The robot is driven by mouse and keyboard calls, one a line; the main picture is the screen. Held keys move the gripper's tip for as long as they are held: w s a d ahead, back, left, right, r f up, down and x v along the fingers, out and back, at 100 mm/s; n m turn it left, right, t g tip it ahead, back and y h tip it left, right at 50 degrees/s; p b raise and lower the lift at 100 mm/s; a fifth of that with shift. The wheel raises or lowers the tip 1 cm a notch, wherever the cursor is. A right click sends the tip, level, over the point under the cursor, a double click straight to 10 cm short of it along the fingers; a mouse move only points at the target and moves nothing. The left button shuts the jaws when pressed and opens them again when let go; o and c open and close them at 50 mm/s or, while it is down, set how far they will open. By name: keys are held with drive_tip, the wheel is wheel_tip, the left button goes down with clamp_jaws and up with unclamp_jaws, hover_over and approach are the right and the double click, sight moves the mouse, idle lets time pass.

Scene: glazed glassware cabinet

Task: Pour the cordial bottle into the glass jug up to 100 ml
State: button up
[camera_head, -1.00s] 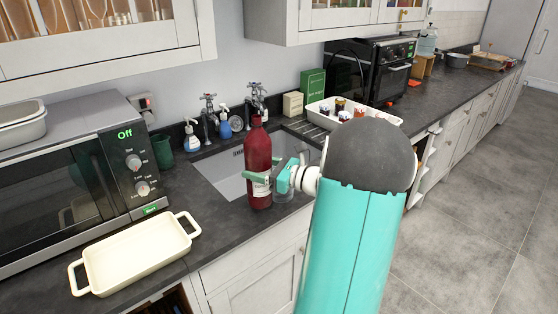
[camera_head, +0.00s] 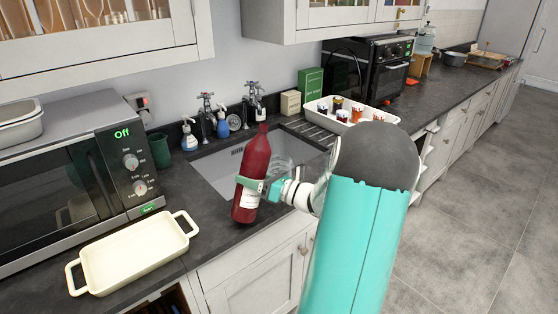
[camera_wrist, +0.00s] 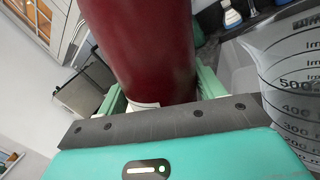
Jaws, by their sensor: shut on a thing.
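The cordial bottle (camera_head: 254,168) is dark red with a pale label. My gripper (camera_head: 262,187) is shut on its lower part and holds it in front of the sink, tilted with its neck to the right. In the wrist view the bottle (camera_wrist: 148,50) stands between the two fingers (camera_wrist: 155,95). The glass jug (camera_head: 280,170) is clear and partly hidden behind my gripper and wrist. The jug (camera_wrist: 290,85) shows large at the right of the wrist view, beside the bottle, with printed ml marks. I cannot tell any liquid in it.
A sink (camera_head: 212,172) with two taps lies behind the bottle. A cream baking dish (camera_head: 135,262) and a microwave (camera_head: 75,180) stand at left. A white tray of jars (camera_head: 352,116) stands at right. Wall cabinets (camera_head: 110,50) hang above.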

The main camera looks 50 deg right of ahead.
sight(242, 186)
drive_tip(key=shift+s+a+m, duration=0.15)
drive_tip(key=shift+m, duration=0.55)
drive_tip(key=a+f+m, duration=0.1)
drive_tip(key=m, duration=0.1)
drive_tip(key=a+f+m+t+h, duration=0.1)
drive_tip(key=m, duration=0.1)
drive_tip(key=a+m, duration=0.1)
drive_tip(key=m, duration=0.1)
drive_tip(key=shift+f+t, duration=0.3)
drive_tip(key=shift+f, duration=0.1)
drive_tip(key=shift+a+r+m+h, duration=0.25)
drive_tip(key=shift+a+m, duration=0.25)
drive_tip(key=shift+m, duration=0.6)
drive_tip(key=shift+a+r+m+t+h, duration=0.25)
drive_tip(key=shift+m+h, duration=0.2)
drive_tip(key=shift+m, duration=0.35)
drive_tip(key=shift+d+r+m+h, duration=0.2)
drive_tip(key=shift+r+m, duration=0.4)
drive_tip(key=shift+r, duration=0.4)
drive_tip(key=shift+d+r+m+h, duration=0.1)
drive_tip(key=shift+r+m+h, duration=0.1)
drive_tip(key=shift+r+m, duration=0.6)
drive_tip(key=shift+r, duration=0.2)
drive_tip(key=shift+r+m+h, duration=0.2)
drive_tip(key=shift+m+h, duration=0.1)
drive_tip(key=shift+m, duration=0.2)
